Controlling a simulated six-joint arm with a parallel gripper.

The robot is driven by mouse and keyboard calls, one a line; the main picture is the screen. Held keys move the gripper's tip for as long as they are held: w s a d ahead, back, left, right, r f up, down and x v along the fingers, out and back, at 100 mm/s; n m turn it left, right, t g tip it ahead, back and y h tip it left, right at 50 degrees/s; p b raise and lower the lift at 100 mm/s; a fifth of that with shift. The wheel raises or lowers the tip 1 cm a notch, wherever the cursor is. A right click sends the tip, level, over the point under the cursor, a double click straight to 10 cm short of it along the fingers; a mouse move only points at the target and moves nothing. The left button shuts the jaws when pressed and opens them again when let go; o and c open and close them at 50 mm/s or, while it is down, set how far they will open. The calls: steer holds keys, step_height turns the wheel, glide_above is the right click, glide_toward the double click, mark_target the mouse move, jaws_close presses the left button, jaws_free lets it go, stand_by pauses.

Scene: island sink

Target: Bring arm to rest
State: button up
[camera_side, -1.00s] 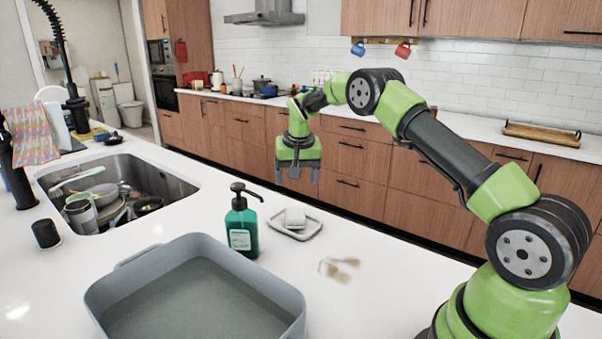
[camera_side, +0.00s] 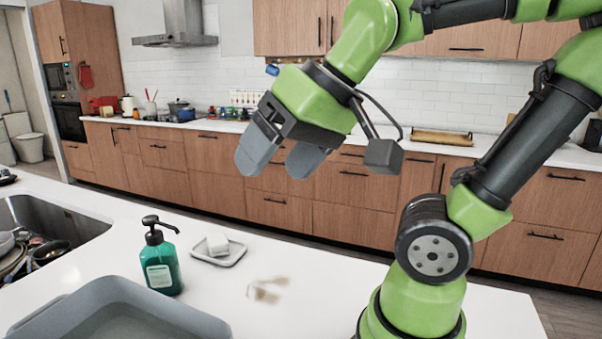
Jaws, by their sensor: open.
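My gripper (camera_side: 278,163) is in the air above the island counter, high and close to the camera. Its two grey fingers are apart and nothing is between them. My arm is folded up, with its base on the counter at the lower right. The gripper points down and to the left, clear of everything on the counter.
A green soap bottle (camera_side: 161,262) stands beside a small dish (camera_side: 231,256) with white soap (camera_side: 217,244). A brown stain (camera_side: 266,290) lies on the white counter (camera_side: 315,300). A grey basin (camera_side: 62,307) is at the lower left, and the sink (camera_side: 75,226) holds dishes.

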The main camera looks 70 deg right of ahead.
steer(key=s, duration=0.1)
steer(key=s+a+f, duration=0.1)
steer(key=s, duration=0.1)
steer(key=shift+f, duration=0.2)
steer(key=shift+d, duration=0.1)
stand_by(0.9)
steer(key=shift+o, duration=0.5)
steer(key=shift+w, duration=0.15)
